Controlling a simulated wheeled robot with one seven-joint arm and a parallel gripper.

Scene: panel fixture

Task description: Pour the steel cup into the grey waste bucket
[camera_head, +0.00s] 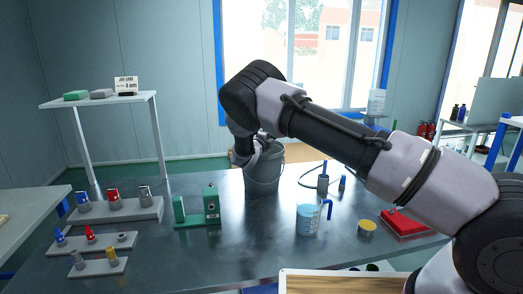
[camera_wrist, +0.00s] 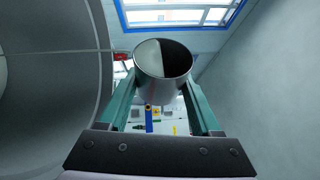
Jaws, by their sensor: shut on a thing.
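The grey waste bucket (camera_head: 262,172) stands upright on the dark metal table, just left of the middle in the head view. My arm reaches over from the right and bends down at the bucket's left rim. In the wrist view my gripper (camera_wrist: 162,88) has its two green fingers closed on the sides of the steel cup (camera_wrist: 163,90). The cup's round mouth shows at the top, with a dark and a pale area inside. I cannot tell what it contains. The cup is not clear in the head view, hidden at the wrist and bucket.
A green fixture (camera_head: 196,207) stands left of the bucket, beside grey racks with coloured parts (camera_head: 115,206). A light-blue jug (camera_head: 310,219), a yellow-topped tin (camera_head: 367,228) and a red tray (camera_head: 405,224) are to the right. The table's front middle is clear.

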